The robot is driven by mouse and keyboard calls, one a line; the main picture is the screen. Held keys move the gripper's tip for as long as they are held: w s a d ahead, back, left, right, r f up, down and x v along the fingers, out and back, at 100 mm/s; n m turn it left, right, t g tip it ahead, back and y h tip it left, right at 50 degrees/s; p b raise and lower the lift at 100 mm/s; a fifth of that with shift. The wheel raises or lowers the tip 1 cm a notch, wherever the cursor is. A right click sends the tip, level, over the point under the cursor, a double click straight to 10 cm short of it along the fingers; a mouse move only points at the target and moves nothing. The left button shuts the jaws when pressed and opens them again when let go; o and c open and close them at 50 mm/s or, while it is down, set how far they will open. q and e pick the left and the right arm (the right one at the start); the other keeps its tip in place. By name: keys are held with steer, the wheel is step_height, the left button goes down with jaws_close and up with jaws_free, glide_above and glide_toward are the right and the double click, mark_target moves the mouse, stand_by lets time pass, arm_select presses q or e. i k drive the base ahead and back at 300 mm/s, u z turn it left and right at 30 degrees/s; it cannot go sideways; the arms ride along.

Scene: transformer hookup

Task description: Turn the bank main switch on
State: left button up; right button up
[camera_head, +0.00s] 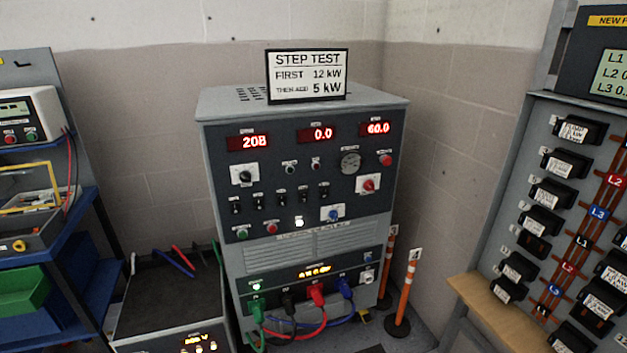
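A grey load bank cabinet (300,245) stands upright in the middle of the head view. Its red displays read about 208 (249,142), 0.0 (317,135) and 60.0 (376,128). On its face are a black rotary knob on a white plate (244,176), a red rotary knob (369,184), a blue knob (334,213) and a row of small black toggles (283,196). A white lamp (299,222) is lit. The labels are too small to read, so I cannot tell which control is the bank main switch. Neither gripper is in view.
Green, black, red and blue cables (318,294) plug into the cabinet's lower front. A "STEP TEST" sign (307,76) stands on top. A blue shelf rack (90,215) is left, a low dark-topped unit (165,300) front left, a breaker panel (500,210) right, and orange posts (405,290) beside the cabinet.

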mark_target(370, 185)
steer(key=z, duration=0.5)
steer(key=k, duration=0.6)
steer(key=z, duration=1.3)
steer(key=i, duration=1.4)
steer(key=u, duration=0.45)
steer(key=i, duration=0.9)
steer(key=u, duration=0.6)
